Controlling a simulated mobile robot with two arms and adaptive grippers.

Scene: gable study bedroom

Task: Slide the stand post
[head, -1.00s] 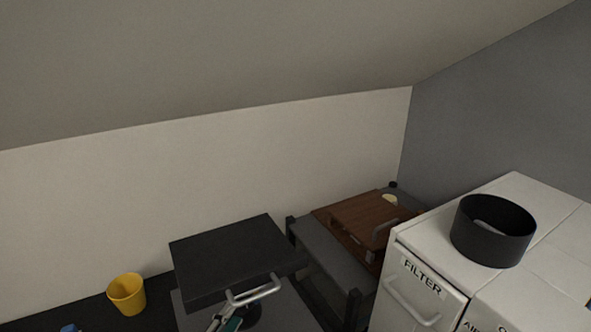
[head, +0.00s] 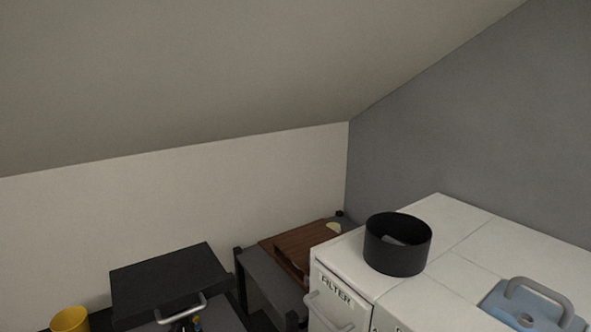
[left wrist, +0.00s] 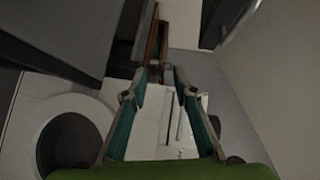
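I cannot tell for sure which part is the stand post. A black slab-like block (head: 168,278) with a grey bar handle (head: 182,308) is at the lower left of the head view. A dark grey frame (head: 262,285) stands to its right. My left gripper (left wrist: 168,73) shows in the left wrist view with teal-lined fingers apart. A small grey piece is near its fingertips; I cannot tell whether they touch it. Small coloured bits below the handle in the head view are too small to identify. My right gripper is not in view.
A white cabinet marked FILTER (head: 334,290) stands right of the frame. It carries a black round pot (head: 397,245) and a blue handled piece (head: 530,306). A brown wooden board (head: 292,248) lies behind. A yellow cup (head: 70,320) is at lower left. The sloped ceiling is low.

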